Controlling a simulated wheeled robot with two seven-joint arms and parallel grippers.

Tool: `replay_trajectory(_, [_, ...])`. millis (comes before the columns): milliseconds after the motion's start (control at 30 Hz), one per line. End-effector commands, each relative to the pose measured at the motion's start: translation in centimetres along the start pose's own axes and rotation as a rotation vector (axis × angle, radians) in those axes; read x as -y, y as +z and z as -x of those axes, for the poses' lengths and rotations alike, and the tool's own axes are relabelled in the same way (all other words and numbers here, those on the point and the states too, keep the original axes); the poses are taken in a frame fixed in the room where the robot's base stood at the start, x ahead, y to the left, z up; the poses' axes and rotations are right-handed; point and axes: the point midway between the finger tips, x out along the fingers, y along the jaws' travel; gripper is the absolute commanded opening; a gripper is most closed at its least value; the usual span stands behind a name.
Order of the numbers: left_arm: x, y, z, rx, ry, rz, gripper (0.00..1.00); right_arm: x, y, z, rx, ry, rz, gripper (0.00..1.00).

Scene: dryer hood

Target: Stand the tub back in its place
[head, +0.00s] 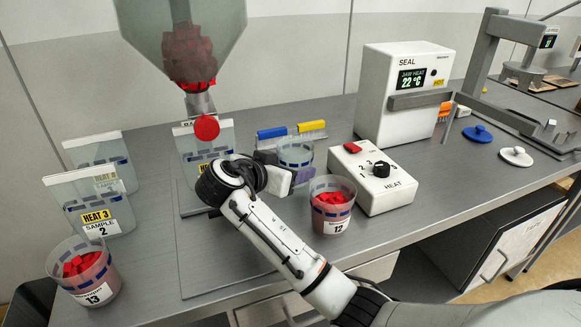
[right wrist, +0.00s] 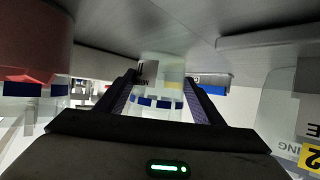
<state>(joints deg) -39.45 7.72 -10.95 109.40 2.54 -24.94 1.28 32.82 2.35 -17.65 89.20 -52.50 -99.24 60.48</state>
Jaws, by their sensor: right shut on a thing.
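A clear tub (head: 296,152) with blue marks around its wall stands at the middle of the bench, and it looks empty. In the right wrist view the tub (right wrist: 160,98) sits between the two fingers (right wrist: 160,108). The arm and gripper hide its lower part in the head view, so I cannot tell whether its base touches the bench. My left gripper is not in view.
Tub 12 (head: 332,212), holding red pieces, stands close right of my gripper, beside the HEAT control box (head: 384,193). Tub 13 (head: 88,283) is at the front left. A hopper (head: 181,20) with red pieces hangs above a bag (head: 188,140). A rack with blue and yellow clips (head: 290,131) is behind.

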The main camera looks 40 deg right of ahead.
Motion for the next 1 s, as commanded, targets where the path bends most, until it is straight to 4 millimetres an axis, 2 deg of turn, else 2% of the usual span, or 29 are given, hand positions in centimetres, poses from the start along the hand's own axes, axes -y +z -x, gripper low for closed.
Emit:
replay_trajectory(400, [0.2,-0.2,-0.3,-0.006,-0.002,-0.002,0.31,0.1,0.6,-0.6,0.0,-0.002,-0.001,0.32])
replay_trajectory(433, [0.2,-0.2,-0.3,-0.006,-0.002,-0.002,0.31,0.1,0.5,-0.6,0.0,-0.002,-0.001,0.65])
replay_trajectory(533, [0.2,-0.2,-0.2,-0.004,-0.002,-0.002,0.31,0.0,0.5,-0.6,0.0,-0.001,-0.001,0.81])
replay_trajectory(867, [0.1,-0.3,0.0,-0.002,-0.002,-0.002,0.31,0.0,0.1,-0.4,-0.001,-0.002,-0.002,0.81])
replay_trajectory(1000, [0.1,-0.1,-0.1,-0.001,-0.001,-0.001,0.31,0.1,0.2,1.0,0.001,-0.005,-0.002,0.81])
